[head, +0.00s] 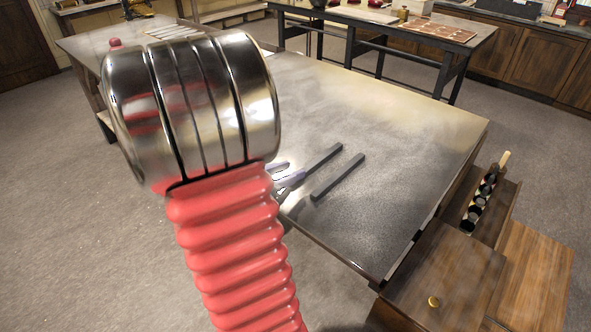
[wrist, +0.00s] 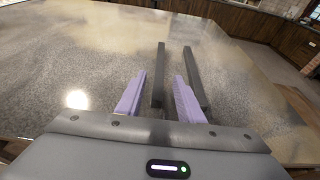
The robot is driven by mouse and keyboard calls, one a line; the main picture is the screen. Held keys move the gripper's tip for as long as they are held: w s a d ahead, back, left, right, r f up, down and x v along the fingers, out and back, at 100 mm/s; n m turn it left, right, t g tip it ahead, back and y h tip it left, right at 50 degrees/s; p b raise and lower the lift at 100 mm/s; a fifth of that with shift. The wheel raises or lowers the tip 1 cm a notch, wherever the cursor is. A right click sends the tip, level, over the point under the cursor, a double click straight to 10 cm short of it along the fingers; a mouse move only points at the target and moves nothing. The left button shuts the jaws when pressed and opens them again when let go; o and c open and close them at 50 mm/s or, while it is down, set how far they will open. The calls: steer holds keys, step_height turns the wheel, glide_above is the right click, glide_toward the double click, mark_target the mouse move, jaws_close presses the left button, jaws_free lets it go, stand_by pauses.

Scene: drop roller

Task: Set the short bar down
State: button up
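Two dark grey bars lie side by side on the speckled table top (head: 400,130). In the wrist view, the left bar (wrist: 158,78) is in line with the gap between my gripper's two purple fingers (wrist: 160,76). There is space on both sides of it. The right bar (wrist: 196,78) is outside the right finger. In the head view, one bar (head: 322,160) runs out from beside my gripper (head: 297,169), and the other bar (head: 338,176) is to its right. I cannot tell which is the short bar. My gripper is open, low near the table's near edge.
The table is clear beyond the bars. A wooden cabinet (head: 440,275) with a brass knob and a rack of dark round items (head: 478,205) stand off the right edge. A second bench (head: 375,18) stands behind. My red and chrome arm hides the table's left part.

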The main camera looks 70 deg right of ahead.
steer(key=shift+w+a+r, duration=0.15)
steer(key=shift+a, duration=0.3)
stand_by(0.6)
steer(key=shift+w+a+r+m, duration=0.1)
steer(key=shift+a+r+m, duration=0.05)
steer(key=shift+a+m, duration=0.15)
steer(key=w+a+r+m+t+y, duration=0.2)
steer(key=w+a+m+t+y, duration=0.1)
steer(key=a, duration=1.1)
steer(key=w+a+r+m+t+y, duration=0.3)
steer(key=w+a+m+t+y, duration=0.1)
steer(key=a, duration=1.1)
steer(key=w+a+r+m+t+y, duration=0.3)
steer(key=w+a+m+t+y, duration=0.1)
steer(key=a, duration=1.1)
steer(key=shift+w+m+y, duration=0.5)
steer(key=shift+m+y, duration=0.4)
steer(key=shift+y, duration=0.3)
